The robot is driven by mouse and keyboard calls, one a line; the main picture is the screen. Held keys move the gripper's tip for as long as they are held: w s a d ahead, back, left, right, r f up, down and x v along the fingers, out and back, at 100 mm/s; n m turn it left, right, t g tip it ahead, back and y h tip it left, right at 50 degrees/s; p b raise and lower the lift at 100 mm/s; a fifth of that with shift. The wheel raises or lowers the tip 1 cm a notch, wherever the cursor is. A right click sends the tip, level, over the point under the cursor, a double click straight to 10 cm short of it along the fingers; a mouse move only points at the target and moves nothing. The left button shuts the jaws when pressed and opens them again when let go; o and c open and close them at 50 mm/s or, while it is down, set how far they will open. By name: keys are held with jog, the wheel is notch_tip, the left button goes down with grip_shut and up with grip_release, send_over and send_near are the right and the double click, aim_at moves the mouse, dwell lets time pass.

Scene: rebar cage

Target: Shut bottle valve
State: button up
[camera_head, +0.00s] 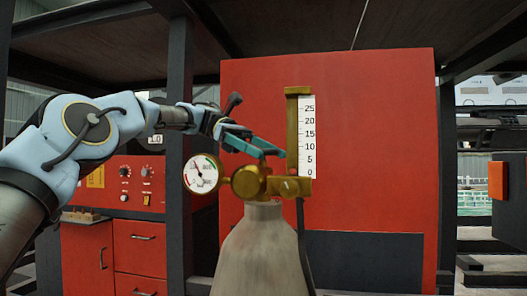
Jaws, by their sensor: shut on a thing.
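A grey gas bottle (262,255) stands upright in the middle of the view. On its neck sits the brass bottle valve (250,182) with its fittings. A round dial gauge (202,173) is on its left side. A brass flow column with a white scale (307,135) rises on its right, marked 0 to 25. My gripper (271,153) reaches in from the left with teal fingers, low over the top of the valve. It is shut on the valve's top part, which the fingers mostly hide.
A red panel (370,140) stands close behind the bottle. A dark hose (301,240) runs down the bottle's right side. A dark post (180,130) and a red cabinet with drawers (135,245) are at left. Dark beams cross overhead.

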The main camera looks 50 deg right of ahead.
jog(key=o, duration=1.2)
jog(key=shift+c, duration=0.2)
jog(key=n+h, duration=0.3)
jog(key=shift+a+t+h, duration=0.1)
jog(key=shift+t+h, duration=0.2)
jog(key=shift+t, duration=0.1)
jog(key=n+t+h+b, duration=0.1)
jog(key=n+h, duration=0.1)
jog(key=shift+f+n+h, duration=0.15)
jog(key=shift+n+h, duration=0.25)
jog(key=n+t+h+b, duration=0.1)
jog(key=b, duration=0.1)
jog(key=n+t+h+b, duration=0.1)
jog(key=b, duration=0.1)
jog(key=shift+f+n, duration=0.25)
jog(key=shift+n, duration=0.15)
jog(key=n+t+h+b, duration=0.1)
jog(key=n+t+b, duration=0.1)
jog(key=t+b, duration=0.1)
jog(key=n+t+h+b, duration=0.2)
jog(key=n+t+b, duration=0.1)
jog(key=shift+r+b, duration=0.15)
jog(key=shift+b, duration=0.15)
jog(key=b+v, duration=0.2)
jog(key=v, duration=0.8)
jog(key=shift+a+r+n+h, duration=0.2)
jog(key=shift+a+n+h, duration=0.1)
jog(key=shift+a+n, duration=0.1)
